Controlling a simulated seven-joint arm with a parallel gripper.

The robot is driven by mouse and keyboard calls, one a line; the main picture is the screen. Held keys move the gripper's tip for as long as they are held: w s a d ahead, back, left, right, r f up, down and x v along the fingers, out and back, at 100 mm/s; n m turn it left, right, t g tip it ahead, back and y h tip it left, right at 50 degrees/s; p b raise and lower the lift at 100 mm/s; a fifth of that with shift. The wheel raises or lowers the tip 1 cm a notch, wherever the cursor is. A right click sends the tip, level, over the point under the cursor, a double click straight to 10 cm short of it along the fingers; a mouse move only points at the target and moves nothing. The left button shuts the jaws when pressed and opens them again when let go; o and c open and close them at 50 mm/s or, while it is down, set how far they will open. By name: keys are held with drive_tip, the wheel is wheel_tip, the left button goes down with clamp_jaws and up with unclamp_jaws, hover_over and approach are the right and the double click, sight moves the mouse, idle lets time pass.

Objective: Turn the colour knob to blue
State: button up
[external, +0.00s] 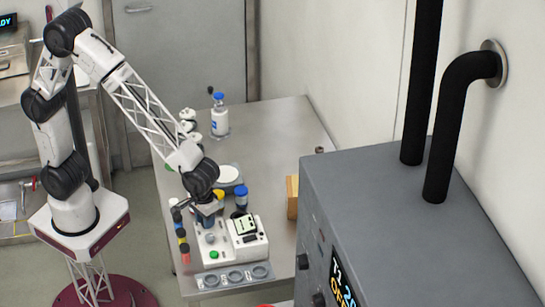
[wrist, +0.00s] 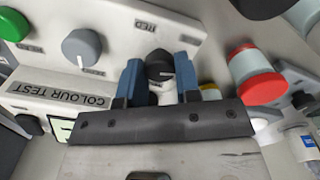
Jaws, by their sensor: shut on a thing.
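The white tester marked COLOUR TEST (wrist: 75,98) stands on the bench in the external view (external: 225,258). Its grey knob (wrist: 82,47) has a white pointer line; a RED label is on the panel to its right in the wrist view. The grey knob also shows in the external view (external: 210,239). My gripper (wrist: 158,72), with blue fingers, is shut on a black round piece (wrist: 159,62) with a small white mark. The grey knob is outside the fingers. In the external view my gripper (external: 207,219) is over the tester's left part; what it holds is hidden there.
A green button (wrist: 14,24) is on the tester. A red-capped container (wrist: 257,75) stands close right of my fingers in the wrist view. A blue-capped container (external: 241,193) is behind the tester. A large grey cabinet (external: 400,215) stands to the right. The bench's back is partly clear.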

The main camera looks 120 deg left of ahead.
drive_tip(key=n, duration=0.4)
drive_tip(key=shift+n, duration=0.4)
drive_tip(key=o, duration=0.9)
drive_tip(key=shift+r, duration=0.1)
drive_tip(key=shift+r, duration=3.75)
drive_tip(key=shift+s+r, duration=0.1)
